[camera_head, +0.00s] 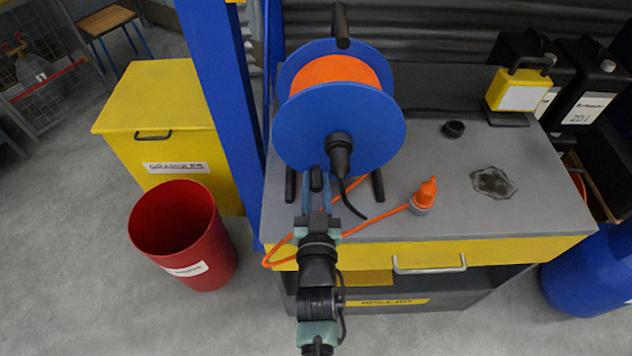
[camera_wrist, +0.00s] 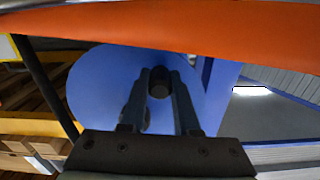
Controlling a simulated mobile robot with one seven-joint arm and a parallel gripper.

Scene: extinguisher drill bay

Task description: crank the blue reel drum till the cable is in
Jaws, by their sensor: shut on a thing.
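The blue reel drum (camera_head: 387,128) stands on the grey bench top, with orange cable (camera_head: 335,72) wound between its discs. A black hub (camera_head: 339,146) sits at the near disc's centre. My gripper (camera_head: 316,184) is at the disc's lower left edge, shut on the dark crank knob (camera_head: 316,175). In the wrist view the knob (camera_wrist: 160,84) sits between the fingers of my gripper (camera_wrist: 161,92), in front of the blue disc (camera_wrist: 95,82). Loose orange cable (camera_head: 376,220) runs over the bench and hangs past its front edge by my arm. Its orange plug end (camera_head: 426,193) stands on the bench.
A blue post (camera_head: 220,95) rises left of the drum. A red bin (camera_head: 183,235) and a yellow granules box (camera_head: 160,110) stand left. A yellow lamp (camera_head: 517,90), a small black ring (camera_head: 454,128) and a dark stain (camera_head: 493,182) are right on the bench (camera_head: 440,160).

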